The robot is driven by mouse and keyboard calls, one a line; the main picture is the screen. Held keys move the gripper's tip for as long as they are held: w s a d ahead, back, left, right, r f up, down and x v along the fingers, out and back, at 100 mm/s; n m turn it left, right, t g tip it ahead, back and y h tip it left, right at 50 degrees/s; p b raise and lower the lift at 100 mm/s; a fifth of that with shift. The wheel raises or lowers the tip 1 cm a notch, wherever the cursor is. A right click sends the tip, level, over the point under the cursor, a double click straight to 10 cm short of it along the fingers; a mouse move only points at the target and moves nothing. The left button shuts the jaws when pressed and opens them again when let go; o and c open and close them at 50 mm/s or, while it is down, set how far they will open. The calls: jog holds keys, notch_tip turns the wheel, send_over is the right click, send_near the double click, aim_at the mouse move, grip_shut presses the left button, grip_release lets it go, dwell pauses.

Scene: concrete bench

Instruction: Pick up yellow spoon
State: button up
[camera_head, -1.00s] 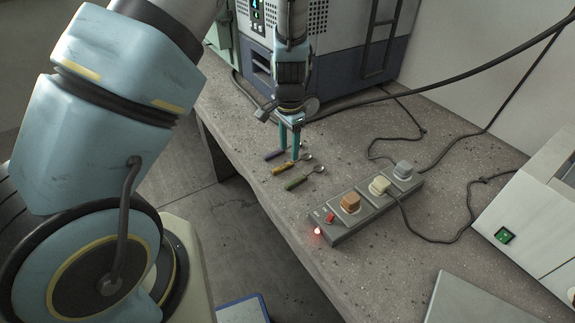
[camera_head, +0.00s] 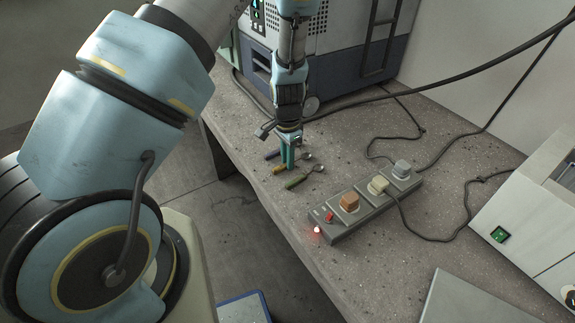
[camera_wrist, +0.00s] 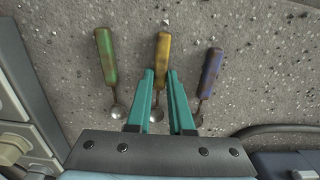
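The yellow spoon (camera_wrist: 162,50) lies on the concrete bench between two other spoons, its bowl (camera_wrist: 156,114) showing between my fingers in the wrist view. Its yellow handle (camera_head: 279,170) shows in the head view, partly covered by my gripper. My gripper (camera_wrist: 161,76) has two teal fingers, apart, one on each side of the spoon near the lower handle. No grip on the spoon shows. In the head view my gripper (camera_head: 287,167) points down at the spoon; its exact height over the bench is hard to tell.
A green-handled spoon (camera_wrist: 106,56) lies left of the yellow one in the wrist view, and a blue-handled spoon (camera_wrist: 211,70) lies right. A power strip (camera_head: 362,205) with plugs and cables stands nearby. A large grey machine (camera_head: 335,50) stands behind. The bench's front edge (camera_head: 262,208) is close.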

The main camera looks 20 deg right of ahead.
grip_shut()
jog(key=shift+r, duration=0.15)
